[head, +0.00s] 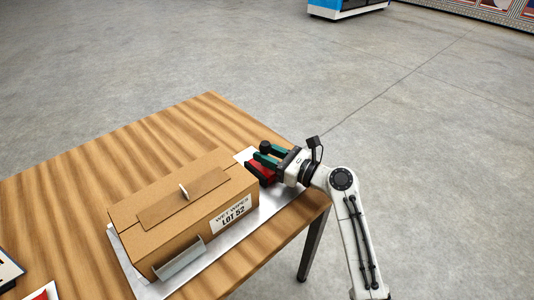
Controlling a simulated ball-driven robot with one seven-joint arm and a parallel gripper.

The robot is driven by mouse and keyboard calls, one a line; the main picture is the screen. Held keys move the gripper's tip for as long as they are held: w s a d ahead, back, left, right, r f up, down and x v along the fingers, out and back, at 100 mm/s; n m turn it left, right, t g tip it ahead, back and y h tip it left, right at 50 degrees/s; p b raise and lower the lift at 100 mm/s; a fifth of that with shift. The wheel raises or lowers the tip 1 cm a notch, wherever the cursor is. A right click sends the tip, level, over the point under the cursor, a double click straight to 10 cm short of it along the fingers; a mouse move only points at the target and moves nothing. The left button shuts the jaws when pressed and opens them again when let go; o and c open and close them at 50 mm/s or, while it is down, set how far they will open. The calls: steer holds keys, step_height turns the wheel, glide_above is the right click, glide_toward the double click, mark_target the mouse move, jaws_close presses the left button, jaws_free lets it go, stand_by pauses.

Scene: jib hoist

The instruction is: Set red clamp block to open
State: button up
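The red clamp block (260,173) sits at the far right end of the cardboard box, by the metal plate on the wooden table. It is partly hidden by my gripper. A round black knob (265,146) shows just behind it. My gripper (266,155), with teal fingers, reaches in from the right and is right at the clamp block. The fingers overlap the block and knob in this view. I cannot tell whether they touch or grip anything, or which setting the clamp is in.
The cardboard box (165,215), labelled WET WIPES LOT 52, lies on the metal plate (262,218). A bent metal bracket (181,260) stands at its near side. A small pale tab (184,192) sticks up from its lid. The wooden table (130,140) is clear behind the box.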

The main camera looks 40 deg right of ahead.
steer(key=v, duration=1)
steer(key=shift+s+d, duration=0.15)
steer(key=shift+s, duration=0.15)
steer(key=shift+f, duration=0.1)
